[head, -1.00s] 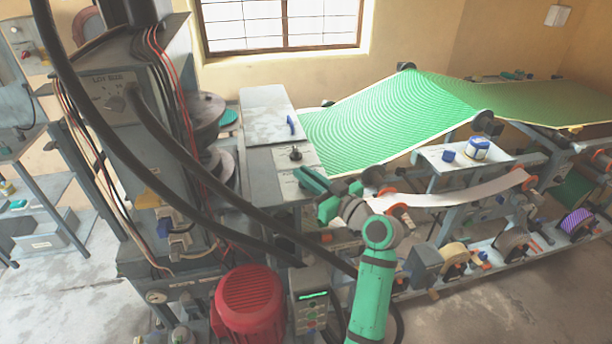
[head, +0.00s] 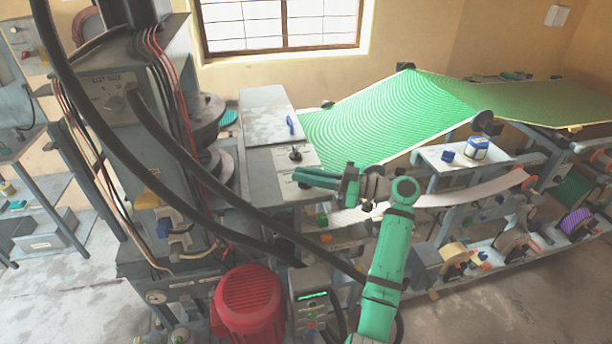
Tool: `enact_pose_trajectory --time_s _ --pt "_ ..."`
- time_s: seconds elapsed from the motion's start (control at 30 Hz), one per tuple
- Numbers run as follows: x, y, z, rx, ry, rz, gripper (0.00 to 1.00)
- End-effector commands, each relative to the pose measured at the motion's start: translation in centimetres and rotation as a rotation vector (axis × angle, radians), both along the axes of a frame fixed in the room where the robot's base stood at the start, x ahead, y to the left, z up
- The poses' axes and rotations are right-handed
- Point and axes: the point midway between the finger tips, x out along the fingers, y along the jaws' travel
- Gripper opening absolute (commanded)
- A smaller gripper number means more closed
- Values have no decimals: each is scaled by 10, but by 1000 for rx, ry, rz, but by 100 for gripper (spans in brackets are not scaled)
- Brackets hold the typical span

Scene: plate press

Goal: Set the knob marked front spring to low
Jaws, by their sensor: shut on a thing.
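My gripper (head: 300,177) reaches left over the right edge of the grey press table, just below a pale panel. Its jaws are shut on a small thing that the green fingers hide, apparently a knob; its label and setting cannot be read. A dark knob (head: 296,154) stands uncovered on the pale panel (head: 310,158), just behind the fingers. I cannot make out the words front spring or low anywhere. Another knob (head: 114,103) sits on the upper left housing, under a plate reading LOT SIZE (head: 108,79).
Thick black cables hang across the front of the press. A red motor (head: 247,302) and a control box (head: 309,297) stand below. A green striped web (head: 400,110) runs right, with a shelf (head: 456,164) holding a jar (head: 477,149) and a blue block (head: 448,155).

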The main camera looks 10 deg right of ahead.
Motion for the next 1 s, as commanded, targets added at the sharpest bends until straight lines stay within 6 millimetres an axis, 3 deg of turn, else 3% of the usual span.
enact_pose_trajectory --time_s 0.37,0.4,0.47,0.5,0.83,1.0 --pt "0 2 -5 -2 9 8 0" --pt "0 2 -5 -2 9 8 13" --pt "0 2 -5 -2 9 8 27" --pt "0 2 -4 -1 8 7 29" --pt "-1 -2 -2 -1 4 5 29" --pt "-11 -19 -2 0 4 4 29"
